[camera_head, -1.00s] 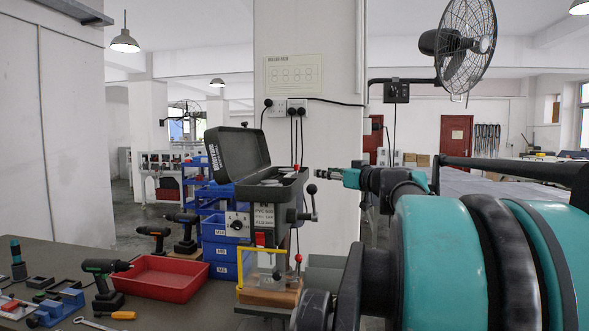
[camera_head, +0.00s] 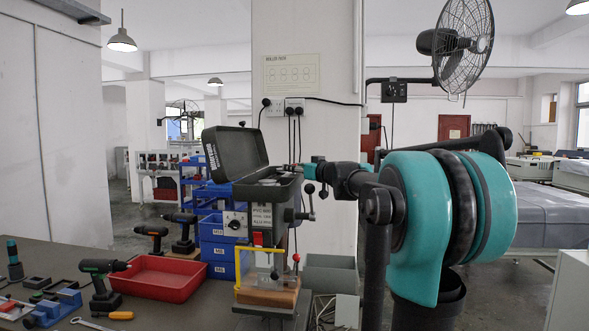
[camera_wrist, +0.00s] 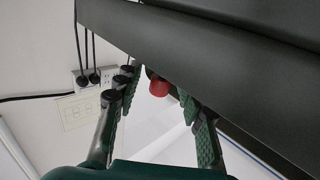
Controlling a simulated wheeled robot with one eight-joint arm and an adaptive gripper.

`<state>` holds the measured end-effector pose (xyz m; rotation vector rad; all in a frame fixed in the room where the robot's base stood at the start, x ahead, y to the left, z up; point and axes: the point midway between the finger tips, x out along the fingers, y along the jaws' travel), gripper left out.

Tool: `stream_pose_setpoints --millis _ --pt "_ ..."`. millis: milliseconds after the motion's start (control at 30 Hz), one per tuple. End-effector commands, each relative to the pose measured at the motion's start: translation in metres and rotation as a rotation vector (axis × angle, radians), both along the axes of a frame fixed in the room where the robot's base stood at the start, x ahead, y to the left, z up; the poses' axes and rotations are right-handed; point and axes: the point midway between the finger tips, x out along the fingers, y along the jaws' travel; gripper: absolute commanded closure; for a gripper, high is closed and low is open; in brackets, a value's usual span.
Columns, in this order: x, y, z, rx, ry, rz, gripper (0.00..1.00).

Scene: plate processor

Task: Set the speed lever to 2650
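A drill press (camera_head: 262,216) stands on the bench, its dark lid (camera_head: 235,150) tilted open. A red-tipped knob (camera_wrist: 158,87) shows in the wrist view beside the dark machine housing (camera_wrist: 200,50); I take it for the speed lever's end. My gripper (camera_wrist: 158,92) is open, with one finger on each side of the red knob; I cannot tell whether either touches it. The lever's speed marks cannot be read.
Feed handles (camera_head: 310,202) stick out on the press's right, below my gripper. A yellow guard (camera_head: 238,268) is at its front. A red tray (camera_head: 165,277), a drill (camera_head: 102,284) and blue bins (camera_head: 217,250) stand left. A grey box (camera_head: 331,274) stands right.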

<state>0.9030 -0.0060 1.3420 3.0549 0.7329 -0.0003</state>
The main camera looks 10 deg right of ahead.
Motion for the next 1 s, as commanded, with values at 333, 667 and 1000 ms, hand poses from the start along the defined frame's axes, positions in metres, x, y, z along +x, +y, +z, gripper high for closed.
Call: stream_pose_setpoints --millis 333,667,1000 --pt "0.0020 0.0013 -0.0001 0.000 0.000 0.000 0.64" --pt "0.0019 0.0012 0.0000 0.000 0.000 0.000 1.00" --pt "0.0022 0.0010 0.0000 0.000 0.000 0.000 1.00"
